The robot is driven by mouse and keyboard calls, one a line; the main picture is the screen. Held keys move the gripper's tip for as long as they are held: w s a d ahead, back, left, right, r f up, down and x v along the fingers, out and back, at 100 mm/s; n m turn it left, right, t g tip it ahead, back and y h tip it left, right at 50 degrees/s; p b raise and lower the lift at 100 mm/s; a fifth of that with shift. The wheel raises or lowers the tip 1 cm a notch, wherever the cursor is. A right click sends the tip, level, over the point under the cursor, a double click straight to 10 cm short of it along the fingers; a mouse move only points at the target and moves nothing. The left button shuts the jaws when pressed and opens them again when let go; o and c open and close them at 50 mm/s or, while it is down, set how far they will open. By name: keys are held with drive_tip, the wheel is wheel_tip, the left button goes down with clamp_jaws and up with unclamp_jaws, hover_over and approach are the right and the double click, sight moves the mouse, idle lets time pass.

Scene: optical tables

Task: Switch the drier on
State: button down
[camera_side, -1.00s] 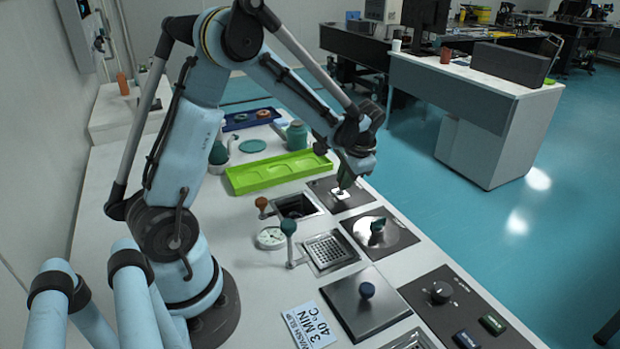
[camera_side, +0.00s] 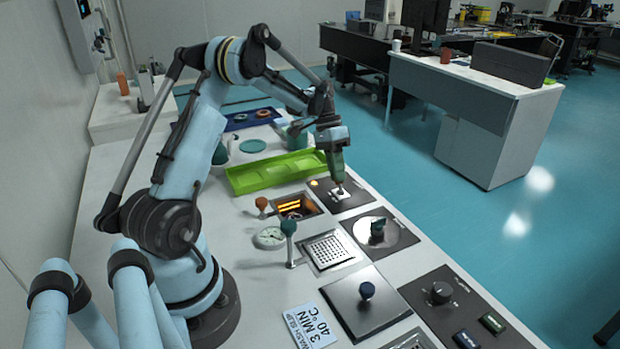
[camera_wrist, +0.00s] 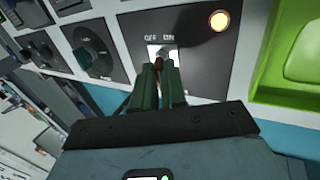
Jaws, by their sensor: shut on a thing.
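The drier switch is a small lever on a white plate (camera_wrist: 153,50) set in a dark panel (camera_wrist: 190,62), marked OFF and ON in the wrist view. A round lamp (camera_wrist: 219,21) on that panel glows yellow-orange; it also shows lit in the side view (camera_side: 314,183). Beside the panel, the square drier opening (camera_side: 296,207) has glowing orange bars inside. My gripper (camera_wrist: 161,68) has its green fingers closed on the switch lever, which they partly hide. In the side view my gripper (camera_side: 339,186) points down at the plate.
A green tray (camera_side: 275,173) lies just behind the panel. A brown-knobbed lever (camera_side: 262,203), a round dial (camera_side: 270,237) and a green-knobbed lever (camera_side: 289,228) stand near the opening. A round plate with a green knob (camera_side: 377,227) lies in front.

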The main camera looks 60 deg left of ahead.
drive_tip(key=shift+a+f+h, duration=0.1)
drive_tip(key=shift+a+h, duration=0.1)
drive_tip(key=shift+h, duration=0.3)
drive_tip(key=c, duration=1.2)
unclamp_jaws()
drive_tip(key=v, duration=1.2)
